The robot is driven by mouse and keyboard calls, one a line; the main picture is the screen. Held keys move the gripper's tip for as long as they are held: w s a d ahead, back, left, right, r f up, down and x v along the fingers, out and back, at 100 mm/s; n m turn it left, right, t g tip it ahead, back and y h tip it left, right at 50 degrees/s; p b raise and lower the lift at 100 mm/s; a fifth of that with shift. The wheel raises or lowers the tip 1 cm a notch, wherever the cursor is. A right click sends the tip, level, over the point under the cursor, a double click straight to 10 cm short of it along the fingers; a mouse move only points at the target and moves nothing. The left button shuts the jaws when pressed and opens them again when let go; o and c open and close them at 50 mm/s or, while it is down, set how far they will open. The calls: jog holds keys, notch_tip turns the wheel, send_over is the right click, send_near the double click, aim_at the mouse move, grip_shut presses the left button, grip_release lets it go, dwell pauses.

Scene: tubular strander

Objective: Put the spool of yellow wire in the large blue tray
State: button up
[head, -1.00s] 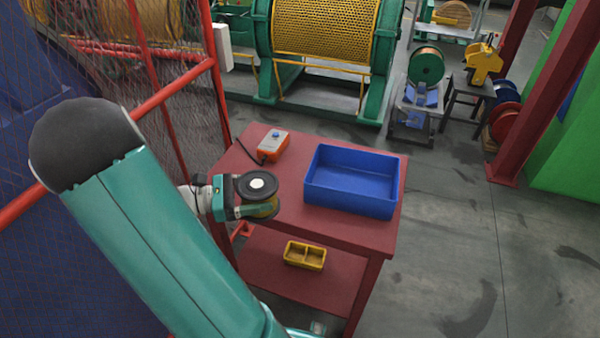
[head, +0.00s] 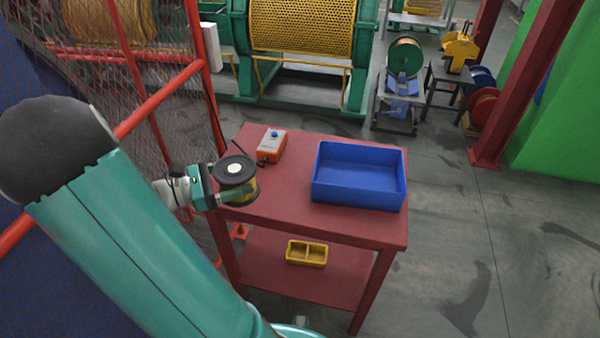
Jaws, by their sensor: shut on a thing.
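The spool of yellow wire (head: 238,187) has a black top flange with a white centre, and yellow shows on its side below. My gripper (head: 222,190) is shut on the spool from the left. It holds the spool upright near the left front edge of the red table; I cannot tell how far above the tabletop it is. The large blue tray (head: 358,190) stands on the right half of the table. It is empty, and the spool is to the left of it and apart from it.
An orange box with a blue button (head: 271,146) sits at the table's back left. A small yellow divided bin (head: 306,253) is on the lower shelf. A red mesh fence (head: 160,110) stands at left. Bare red tabletop (head: 285,195) lies between spool and tray.

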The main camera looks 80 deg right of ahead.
jog(key=s+d+f, duration=0.2)
jog(key=d+f, duration=0.1)
jog(key=s+d+f, duration=0.3)
jog(key=d, duration=0.1)
jog(key=s+d+f, duration=0.2)
jog(key=d+f, duration=0.1)
jog(key=d, duration=0.1)
jog(key=shift+s+d, duration=0.25)
jog(key=f, duration=0.3)
jog(key=shift+s+d+f, duration=0.1)
jog(key=shift+d, duration=0.25)
jog(key=shift+f, duration=0.3)
jog(key=shift+f, duration=0.15)
jog(key=o, duration=1.4)
